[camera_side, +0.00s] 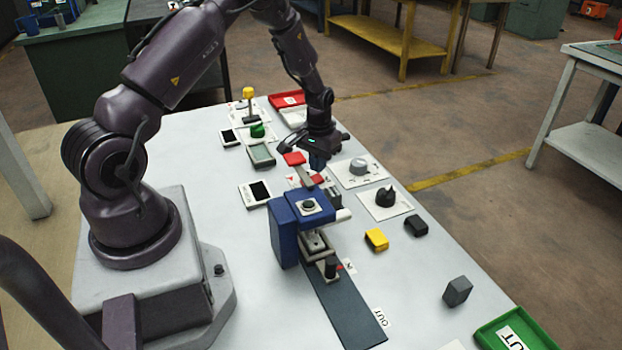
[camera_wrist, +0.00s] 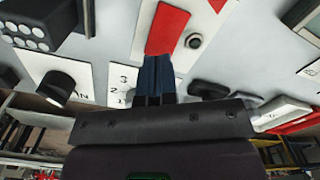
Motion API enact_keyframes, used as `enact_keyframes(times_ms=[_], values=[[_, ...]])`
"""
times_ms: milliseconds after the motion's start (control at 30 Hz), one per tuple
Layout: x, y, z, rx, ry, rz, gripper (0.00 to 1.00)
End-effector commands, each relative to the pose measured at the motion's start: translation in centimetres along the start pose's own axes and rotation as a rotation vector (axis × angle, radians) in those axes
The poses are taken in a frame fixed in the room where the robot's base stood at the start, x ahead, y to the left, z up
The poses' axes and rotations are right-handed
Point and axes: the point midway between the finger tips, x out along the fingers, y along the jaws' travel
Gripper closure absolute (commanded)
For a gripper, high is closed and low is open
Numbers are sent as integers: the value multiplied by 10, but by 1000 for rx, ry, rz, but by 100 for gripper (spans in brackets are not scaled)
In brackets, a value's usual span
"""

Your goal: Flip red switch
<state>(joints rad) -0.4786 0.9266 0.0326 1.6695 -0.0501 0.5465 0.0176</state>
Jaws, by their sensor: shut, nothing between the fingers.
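The red switch (camera_side: 294,158) is a red-tipped lever on a white plate, standing tilted up near the middle of the table, behind the blue machine. In the wrist view the red lever (camera_wrist: 166,30) fills the top centre, with a round dark button beside it on the plate. My gripper (camera_side: 318,163) is shut and empty, pointing down just right of the red tip. In the wrist view the blue fingers (camera_wrist: 154,72) are together, and their tips overlap the lever's lower end in the picture. I cannot tell if they touch it.
The blue machine (camera_side: 285,227) stands just in front of the switch. Dial plates with a grey knob (camera_side: 358,167) and a black knob (camera_side: 385,196) lie to the right. A green button (camera_side: 257,130) and a yellow-topped lever (camera_side: 248,93) stand farther back. Loose blocks lie front right.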

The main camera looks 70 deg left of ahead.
Motion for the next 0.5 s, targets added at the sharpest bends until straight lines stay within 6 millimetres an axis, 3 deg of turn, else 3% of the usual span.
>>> enact_keyframes(times_ms=[500], values=[[8,0,0,0,0,0,100]])
